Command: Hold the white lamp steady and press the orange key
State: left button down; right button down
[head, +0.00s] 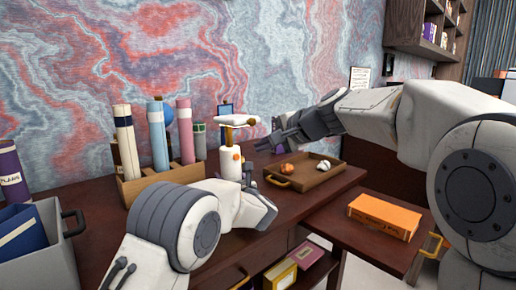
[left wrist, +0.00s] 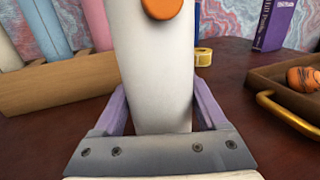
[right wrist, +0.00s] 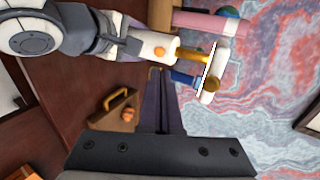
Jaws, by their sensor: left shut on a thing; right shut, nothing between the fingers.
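The white lamp (head: 228,164) stands upright on the dark desk, with a white head (head: 237,120) on a gold neck. Its round orange key (head: 236,157) is on the body, and it also shows at the top of the left wrist view (left wrist: 161,8). My left gripper (left wrist: 158,112) is shut around the lower lamp body, with a purple finger on each side. My right gripper (head: 262,145) is shut and empty, to the right of the lamp and apart from it. In the right wrist view its fingers (right wrist: 156,85) are together, with the lamp body (right wrist: 147,44) beyond them.
A wooden tray (head: 325,178) with small objects lies right of the lamp. A holder (head: 135,190) with several rolled tubes stands behind left. A grey bin (head: 60,250) is at the far left. An orange box (head: 385,215) lies on a lower surface at right.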

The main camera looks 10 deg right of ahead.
pick_arm(q)
jog(key=shift+a+f, duration=0.1)
jog(key=shift+f, duration=0.2)
